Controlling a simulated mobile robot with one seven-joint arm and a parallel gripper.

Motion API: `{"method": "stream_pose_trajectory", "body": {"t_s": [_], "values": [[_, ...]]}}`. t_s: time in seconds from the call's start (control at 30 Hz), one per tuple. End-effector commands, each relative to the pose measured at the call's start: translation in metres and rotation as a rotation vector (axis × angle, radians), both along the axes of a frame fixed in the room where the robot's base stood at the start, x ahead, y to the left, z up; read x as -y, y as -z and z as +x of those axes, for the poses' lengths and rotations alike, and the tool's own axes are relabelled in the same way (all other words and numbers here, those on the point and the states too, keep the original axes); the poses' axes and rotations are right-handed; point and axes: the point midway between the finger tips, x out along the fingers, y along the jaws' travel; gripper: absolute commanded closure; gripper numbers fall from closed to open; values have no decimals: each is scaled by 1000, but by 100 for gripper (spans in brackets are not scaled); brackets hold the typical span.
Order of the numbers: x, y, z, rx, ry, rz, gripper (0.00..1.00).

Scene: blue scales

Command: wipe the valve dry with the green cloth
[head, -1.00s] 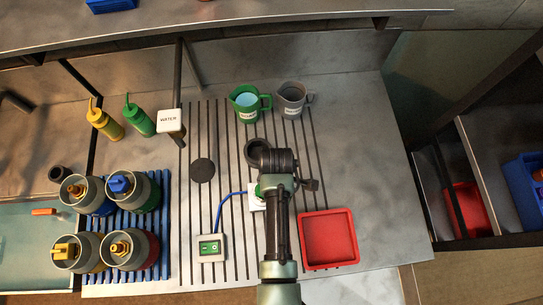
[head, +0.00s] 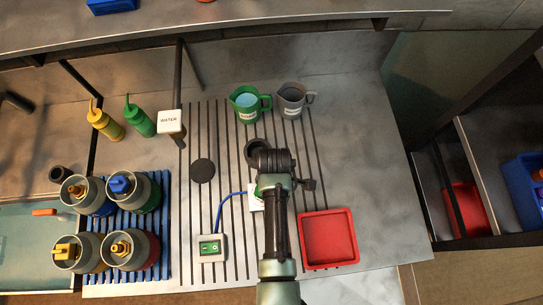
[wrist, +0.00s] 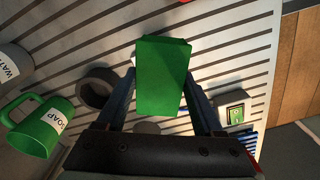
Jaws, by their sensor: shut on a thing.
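My gripper (wrist: 163,100) is shut on the green cloth (wrist: 163,65), which looks like a thick green block between the two fingers in the wrist view. In the head view my arm hides most of the gripper and cloth, above the slatted drain area. Several canisters with valves stand at the left, well apart from my gripper: a blue valve (head: 121,185), an orange-yellow valve (head: 76,191), a yellow valve (head: 65,251) and another orange-yellow valve (head: 121,248). I cannot tell which valve is wet.
A dark ring (head: 254,148) lies just beyond my arm. A green jug (head: 246,113) and a grey jug (head: 291,111) stand behind. A red tray (head: 328,238) is at right, a switch box (head: 211,248) at left.

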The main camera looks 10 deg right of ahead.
Motion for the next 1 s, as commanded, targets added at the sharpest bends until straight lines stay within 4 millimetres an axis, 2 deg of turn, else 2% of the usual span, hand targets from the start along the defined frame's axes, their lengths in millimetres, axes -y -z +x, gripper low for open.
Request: {"method": "stream_pose_trajectory", "body": {"t_s": [0.27, 0.73, 1.0], "values": [[9, 3, -7, -7, 1, -2, 86], [-7, 2, 0, -9, -2, -1, 86], [-4, 1, -3, -9, -1, 1, 86]]}}
